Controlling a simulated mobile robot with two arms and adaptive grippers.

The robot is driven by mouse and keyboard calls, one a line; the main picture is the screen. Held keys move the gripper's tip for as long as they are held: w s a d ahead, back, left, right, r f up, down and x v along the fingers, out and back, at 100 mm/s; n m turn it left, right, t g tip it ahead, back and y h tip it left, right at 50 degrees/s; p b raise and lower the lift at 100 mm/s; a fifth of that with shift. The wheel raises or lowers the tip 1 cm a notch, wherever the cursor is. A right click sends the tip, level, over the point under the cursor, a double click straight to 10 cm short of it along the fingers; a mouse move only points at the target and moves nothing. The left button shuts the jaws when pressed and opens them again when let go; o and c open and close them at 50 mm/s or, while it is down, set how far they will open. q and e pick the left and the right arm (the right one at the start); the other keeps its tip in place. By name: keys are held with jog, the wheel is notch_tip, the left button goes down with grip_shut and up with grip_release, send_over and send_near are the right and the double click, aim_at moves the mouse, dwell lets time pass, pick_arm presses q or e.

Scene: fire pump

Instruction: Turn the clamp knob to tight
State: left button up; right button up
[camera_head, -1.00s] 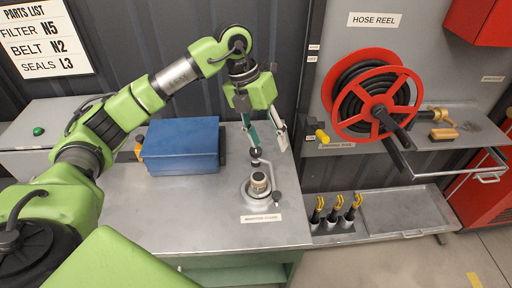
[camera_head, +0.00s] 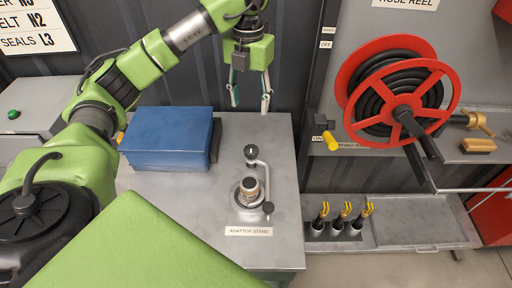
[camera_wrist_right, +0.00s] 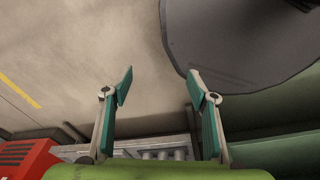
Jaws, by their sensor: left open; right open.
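My right gripper (camera_wrist_right: 160,82) is open and empty in the right wrist view, over the floor, away from the stand.
A blue box (camera_head: 168,140) is on the bench left of the stand. To the right are a red hose reel (camera_head: 400,95), a yellow-ended valve handle (camera_head: 330,140) and several black nozzles with yellow handles (camera_head: 343,218).

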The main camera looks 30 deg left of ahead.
pick_arm(q)
jog(key=b, duration=0.4)
send_over(251, 149)
notch_tip(251, 149, down, 4)
jog(key=f, duration=0.1)
pick_arm(e)
jog(key=s+f, duration=0.4)
jog(key=f, duration=0.1)
pick_arm(q)
notch_tip(251, 149, down, 12)
jog(key=p, duration=0.4)
jog(key=shift+f, duration=0.6)
pick_arm(e)
jog(key=shift+w+d+r, duration=0.1)
jog(key=shift+w+r, duration=0.2)
jog(key=shift+r, duration=0.4)
jog(key=shift+w+d+r, duration=0.1)
jog(key=shift+w+r, duration=0.2)
jog(key=shift+r, duration=0.45)
jog(key=shift+w+r, duration=0.3)
jog(key=shift+r, duration=0.4)
pick_arm(q)
jog(key=c, duration=1.1)
